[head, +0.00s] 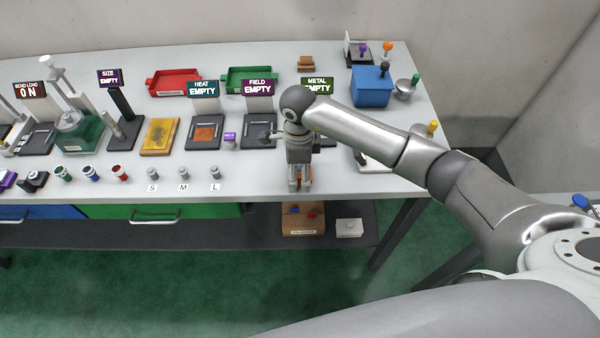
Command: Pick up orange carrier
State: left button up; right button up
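My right gripper (299,187) points down at the front edge of the table, with its fingers close together. A small patch of orange (297,181) shows at the fingers. It may be the orange carrier, but the gripper hides most of it, and I cannot tell whether the fingers are closed on it or only around it. My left gripper is not in view.
The table (260,185) holds the heat station (205,133), the field station (259,130), red tray (173,84), green tray (249,80) and blue box (371,88). Small grey cylinders labelled S, M, L stand left of the gripper. A brown box (303,221) sits on the lower shelf.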

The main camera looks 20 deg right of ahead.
jog(key=c, duration=0.9)
jog(key=shift+r, duration=0.1)
